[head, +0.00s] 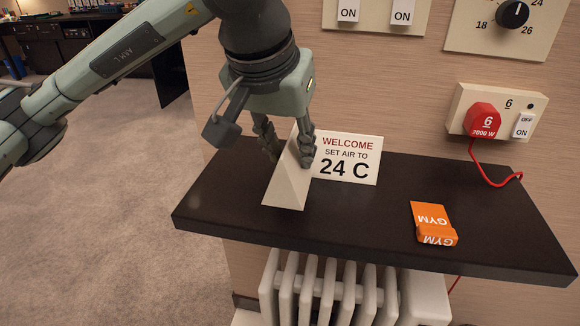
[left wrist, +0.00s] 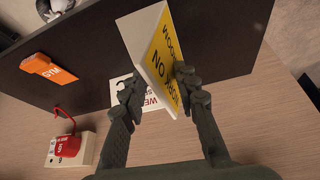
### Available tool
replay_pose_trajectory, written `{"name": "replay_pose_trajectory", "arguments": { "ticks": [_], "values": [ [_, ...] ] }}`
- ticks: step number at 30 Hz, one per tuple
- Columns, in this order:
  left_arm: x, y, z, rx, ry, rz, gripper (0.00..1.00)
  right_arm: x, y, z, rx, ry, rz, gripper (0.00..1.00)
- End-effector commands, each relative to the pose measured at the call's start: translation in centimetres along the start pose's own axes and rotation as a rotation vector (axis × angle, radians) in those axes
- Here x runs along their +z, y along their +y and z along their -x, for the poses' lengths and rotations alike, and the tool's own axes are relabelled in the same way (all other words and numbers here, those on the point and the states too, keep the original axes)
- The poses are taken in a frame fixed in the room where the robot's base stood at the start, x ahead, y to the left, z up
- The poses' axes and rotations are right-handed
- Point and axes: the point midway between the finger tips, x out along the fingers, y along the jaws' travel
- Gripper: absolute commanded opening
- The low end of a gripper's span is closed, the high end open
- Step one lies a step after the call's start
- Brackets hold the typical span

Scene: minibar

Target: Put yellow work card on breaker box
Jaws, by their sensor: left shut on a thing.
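My left gripper (head: 287,150) is shut on the yellow work card (head: 287,188), a folded tent-shaped card. The head view shows only its pale side. The left wrist view shows its yellow face with dark lettering, partly covered by a finger, and the card (left wrist: 166,50) between the fingers of my left gripper (left wrist: 158,84). The card is over the left part of the dark shelf; I cannot tell whether it touches it. No box is labelled as the breaker box; a panel with ON switches (head: 374,14) is cut off at the top. My right gripper is not in view.
A white welcome sign (head: 347,158) stands just right of the card. An orange GYM card (head: 433,222) lies on the dark shelf (head: 370,225). A red plug (head: 483,120) with a cord sits in a wall unit. A dial panel (head: 485,35) is at upper right. A radiator (head: 330,290) is below.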

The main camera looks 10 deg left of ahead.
Motion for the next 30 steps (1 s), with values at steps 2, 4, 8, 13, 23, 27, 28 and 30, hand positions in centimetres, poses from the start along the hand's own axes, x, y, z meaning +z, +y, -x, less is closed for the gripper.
{"name": "replay_pose_trajectory", "arguments": {
  "ticks": [2,4,8,13,23,27,28,30],
  "values": [
    [0.4,0.0,-0.9,-0.002,-0.006,0.000,0.10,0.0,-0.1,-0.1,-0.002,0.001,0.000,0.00],
    [0.9,0.0,-1.9,-0.001,-0.007,0.000,0.10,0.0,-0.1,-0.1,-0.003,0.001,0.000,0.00],
    [1.6,-0.1,-3.3,-0.001,-0.005,0.000,0.10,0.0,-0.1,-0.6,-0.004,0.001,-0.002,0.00],
    [1.7,-0.1,-3.7,-0.001,-0.001,0.000,0.10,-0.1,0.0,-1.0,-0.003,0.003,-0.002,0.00],
    [1.8,-0.1,-3.9,-0.001,-0.001,0.000,0.10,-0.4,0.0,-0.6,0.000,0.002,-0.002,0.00],
    [1.8,-0.1,-3.8,0.000,-0.002,0.000,0.35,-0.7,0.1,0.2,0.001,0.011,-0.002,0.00],
    [1.8,-0.1,-3.8,0.000,-0.002,0.000,0.38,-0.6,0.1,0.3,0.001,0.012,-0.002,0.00],
    [1.8,-0.1,-3.8,0.000,-0.002,0.000,0.47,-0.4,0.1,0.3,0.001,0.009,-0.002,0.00]
  ]
}}
